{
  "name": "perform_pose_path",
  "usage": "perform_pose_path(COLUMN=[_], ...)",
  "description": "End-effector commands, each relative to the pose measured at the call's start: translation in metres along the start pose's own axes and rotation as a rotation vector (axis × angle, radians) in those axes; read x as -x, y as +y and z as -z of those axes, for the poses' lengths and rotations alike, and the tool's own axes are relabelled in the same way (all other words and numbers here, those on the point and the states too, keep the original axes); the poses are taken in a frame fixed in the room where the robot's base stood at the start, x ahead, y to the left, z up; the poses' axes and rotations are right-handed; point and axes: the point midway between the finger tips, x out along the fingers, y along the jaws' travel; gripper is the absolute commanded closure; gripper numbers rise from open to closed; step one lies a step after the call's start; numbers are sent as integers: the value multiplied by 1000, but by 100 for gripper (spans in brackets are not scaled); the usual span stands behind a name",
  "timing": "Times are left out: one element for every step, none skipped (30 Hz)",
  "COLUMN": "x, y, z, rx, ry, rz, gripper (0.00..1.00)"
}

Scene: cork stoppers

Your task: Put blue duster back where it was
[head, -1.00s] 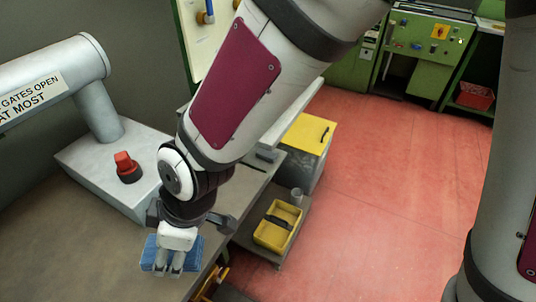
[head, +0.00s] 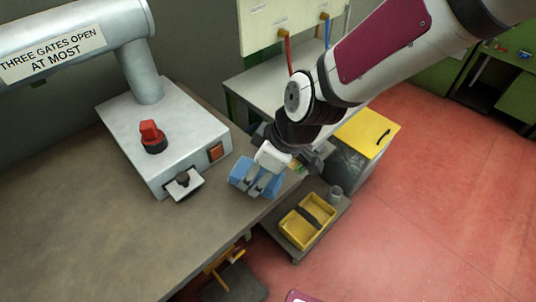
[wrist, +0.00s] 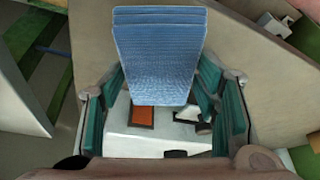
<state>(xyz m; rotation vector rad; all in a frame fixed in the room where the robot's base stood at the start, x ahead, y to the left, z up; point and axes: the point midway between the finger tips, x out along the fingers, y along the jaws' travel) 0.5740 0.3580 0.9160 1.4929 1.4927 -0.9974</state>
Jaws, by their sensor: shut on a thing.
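The blue duster (head: 243,173) is a folded blue cloth block held in my gripper (head: 259,188). In the head view it is over the right edge of the brown bench (head: 110,235), right of the grey switch box (head: 185,130). Whether it touches the bench I cannot tell. In the wrist view the duster (wrist: 160,50) sits between the green-padded fingers of my gripper (wrist: 160,98), with its ribbed blue face showing. The fingers hide part of its sides.
The switch box carries a red knob (head: 151,135), an orange switch (head: 216,151) and a small lever plate (head: 183,184). A low trolley (head: 283,240) holds a yellow tray (head: 318,207) and a grey cup (head: 336,193). A yellow-lidded bin (head: 368,130) stands behind. Red floor is clear at right.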

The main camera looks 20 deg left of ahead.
Motion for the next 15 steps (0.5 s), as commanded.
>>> perform_pose_path(x=[-3,-4,-6,-7,-7,-8,-8,-9,-9,-10,-11,-14,-16,-20,-25], y=[11,16,23,28,32,36,38,40,42,42,43,43,42,42,42], z=[4,5,7,8,9,10,11,11,11,11,11,10,8,7,5], rx=[-1,0,1,1,1,1,1,1,1,1,1,1,1,1,1], ry=[2,1,2,1,1,0,1,1,0,0,0,-1,-2,-2,-1], rz=[1,1,0,1,0,1,1,0,1,1,2,2,3,3,3], gripper=[70,70,70,70,70,70,70,70,70,70,70,70,70,70,70])
